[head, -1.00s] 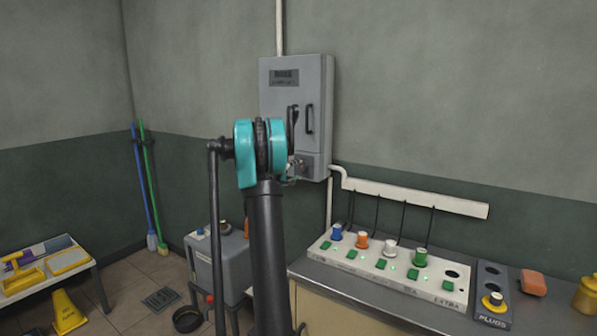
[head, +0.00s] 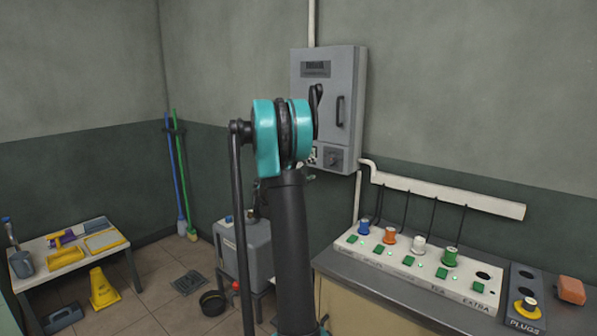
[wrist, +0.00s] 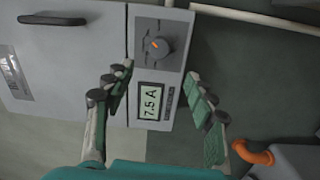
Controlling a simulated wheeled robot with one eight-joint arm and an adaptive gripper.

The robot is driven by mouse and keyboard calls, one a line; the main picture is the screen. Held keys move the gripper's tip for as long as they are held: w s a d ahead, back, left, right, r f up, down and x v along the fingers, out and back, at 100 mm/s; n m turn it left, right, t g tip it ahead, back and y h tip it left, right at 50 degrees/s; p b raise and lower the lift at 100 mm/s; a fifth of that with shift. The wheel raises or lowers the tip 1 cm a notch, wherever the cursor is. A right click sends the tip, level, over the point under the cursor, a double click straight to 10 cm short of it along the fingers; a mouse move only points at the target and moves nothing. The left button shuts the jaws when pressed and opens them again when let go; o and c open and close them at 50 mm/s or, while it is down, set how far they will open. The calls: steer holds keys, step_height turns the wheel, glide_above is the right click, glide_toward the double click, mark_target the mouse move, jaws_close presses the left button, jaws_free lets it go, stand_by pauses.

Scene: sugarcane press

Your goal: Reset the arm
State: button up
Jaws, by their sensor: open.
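My arm stands in the middle of the head view, its teal joint in front of the grey wall cabinet (head: 348,75). In the head view my gripper is hidden behind my arm. In the wrist view my gripper (wrist: 158,82) is open and empty, its two dark fingers with green pads spread apart. Between them shows the cabinet's side panel, with a dial (wrist: 158,46) with an orange mark and a display (wrist: 152,102) reading 7.5 A. I cannot tell how far the fingertips are from the panel.
A counter (head: 345,280) at the right bears a white socket strip (head: 462,290) with several coloured plugs and a dark plug block (head: 525,322). A grey machine (head: 250,258) stands behind my arm.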

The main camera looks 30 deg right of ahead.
steer(key=s+a+f+m+y, duration=0.1)
steer(key=s+a+f+y, duration=0.4)
steer(key=s+a+f, duration=0.3)
steer(key=s+a+f+m+g+y, duration=0.1)
steer(key=s+a+f+y, duration=0.5)
steer(key=s+a, duration=1)
steer(key=s+a+f+g+y, duration=0.1)
steer(key=s+a+f+y, duration=0.5)
steer(key=s+a+f, duration=0.4)
steer(key=s+a, duration=0.2)
steer(key=a, duration=0.2)
steer(key=shift+a+f+m, duration=0.3)
steer(key=shift+m, duration=0.1)
